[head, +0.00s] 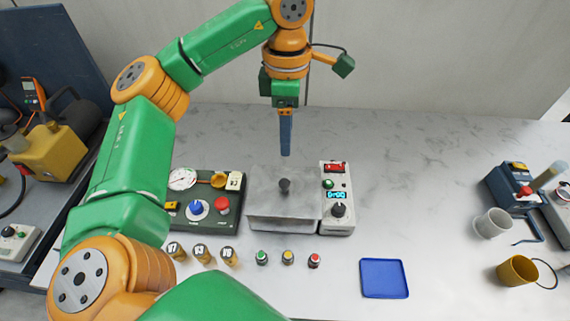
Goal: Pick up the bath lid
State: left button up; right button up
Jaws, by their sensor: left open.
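The bath lid (263,184) is a grey metal cover with a dark round knob (285,185) at its middle. It lies on top of the metal bath (282,223), which stands on the table next to a control unit. My left gripper (286,153) points down above and behind the lid, apart from the knob. It is open and empty, seen edge-on so its fingers overlap. My right gripper is not in view.
A control unit (338,222) with a display adjoins the bath's right side; a dark panel (228,218) with knobs stands left. Small capped vials (288,258) stand in front. A blue tray (384,279) lies front right. Cups (492,224) stand far right. The table's centre right is clear.

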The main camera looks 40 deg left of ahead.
aim_at(284, 182)
pick_arm(q)
jog(key=f+b, duration=0.3)
jog(key=f, duration=0.1)
jog(key=s+f+b, duration=0.1)
jog(key=f+b, duration=0.1)
jog(key=shift+d+f+b, duration=0.25)
jog(key=shift+b, duration=0.05)
jog(key=shift+w+a+f, duration=0.1)
jog(key=shift+w+f, duration=0.15)
jog(key=shift+f, duration=0.4)
jog(key=f, duration=0.1)
jog(key=f+p, duration=0.1)
jog(key=f, duration=0.1)
jog(key=f+p, duration=0.1)
jog(key=f, duration=0.1)
jog(key=shift+s+a+f, duration=0.1)
jog(key=shift+s+f, duration=0.05)
jog(key=shift+s, duration=0.2)
jog(key=shift+w+f, duration=0.1)
jog(key=shift+f, duration=0.15)
grip_shut()
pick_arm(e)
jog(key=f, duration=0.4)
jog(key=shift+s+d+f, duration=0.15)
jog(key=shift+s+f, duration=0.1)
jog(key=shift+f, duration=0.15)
